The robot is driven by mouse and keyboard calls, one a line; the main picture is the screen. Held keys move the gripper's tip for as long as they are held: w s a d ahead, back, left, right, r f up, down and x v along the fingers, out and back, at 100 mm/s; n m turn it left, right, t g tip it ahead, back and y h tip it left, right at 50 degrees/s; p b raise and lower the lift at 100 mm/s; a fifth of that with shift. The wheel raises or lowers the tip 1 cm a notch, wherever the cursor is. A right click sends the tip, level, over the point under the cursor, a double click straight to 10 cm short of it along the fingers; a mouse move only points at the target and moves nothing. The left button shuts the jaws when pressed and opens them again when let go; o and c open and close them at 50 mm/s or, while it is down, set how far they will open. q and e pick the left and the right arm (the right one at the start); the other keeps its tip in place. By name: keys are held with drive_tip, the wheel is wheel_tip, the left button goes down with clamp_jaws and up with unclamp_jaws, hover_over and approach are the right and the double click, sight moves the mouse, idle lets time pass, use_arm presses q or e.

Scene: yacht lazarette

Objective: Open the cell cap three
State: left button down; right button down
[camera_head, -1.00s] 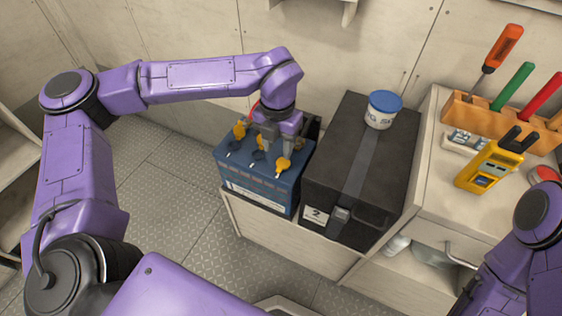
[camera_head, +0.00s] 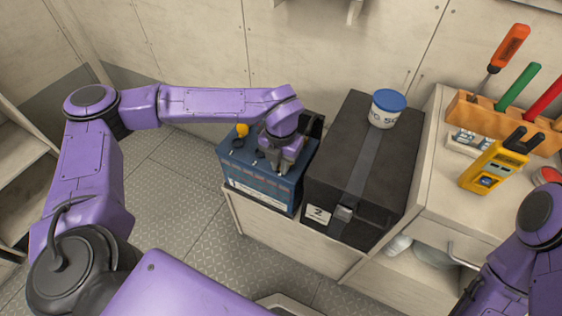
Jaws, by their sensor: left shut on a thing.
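The blue battery (camera_head: 262,184) stands on a low bench, with a row of cell caps along its top. A yellow cap (camera_head: 242,130) shows at the far left end of the row, with a dark ring in front of it. Another dark ring (camera_head: 258,154) shows near the middle of the top. My left gripper (camera_head: 284,168) points down over the near right part of the top. It is shut on a cap there, which the fingers mostly hide. I cannot see whether that cap is lifted or turned. My right gripper is out of view; only part of that arm shows at lower right.
A black box (camera_head: 340,150) with a strap stands close to the battery's right, with a blue-lidded tub (camera_head: 387,108) on it. The right counter holds a yellow meter (camera_head: 492,166) and a wooden tool rack (camera_head: 478,113). The floor (camera_head: 185,215) at left is clear.

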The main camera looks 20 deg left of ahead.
use_arm(q)
drive_tip(key=shift+w+r, duration=0.1)
drive_tip(key=shift+w, duration=0.05)
drive_tip(key=r+g+p, duration=0.1)
drive_tip(key=p, duration=0.2)
drive_tip(key=w+r+g+p, duration=0.1)
drive_tip(key=g+p, duration=0.1)
drive_tip(key=p, duration=0.2)
drive_tip(key=shift+w+r, duration=0.1)
drive_tip(key=shift+w, duration=0.1)
drive_tip(key=shift+w+g+p, duration=0.25)
drive_tip(key=shift+g+p, duration=0.3)
drive_tip(key=shift+g, duration=0.35)
drive_tip(key=shift+w+r+g, duration=0.2)
drive_tip(key=shift+w+g, duration=0.25)
drive_tip(key=shift+g, duration=0.55)
drive_tip(key=c, duration=1.1)
unclamp_jaws()
drive_tip(key=shift+w+f, duration=0.15)
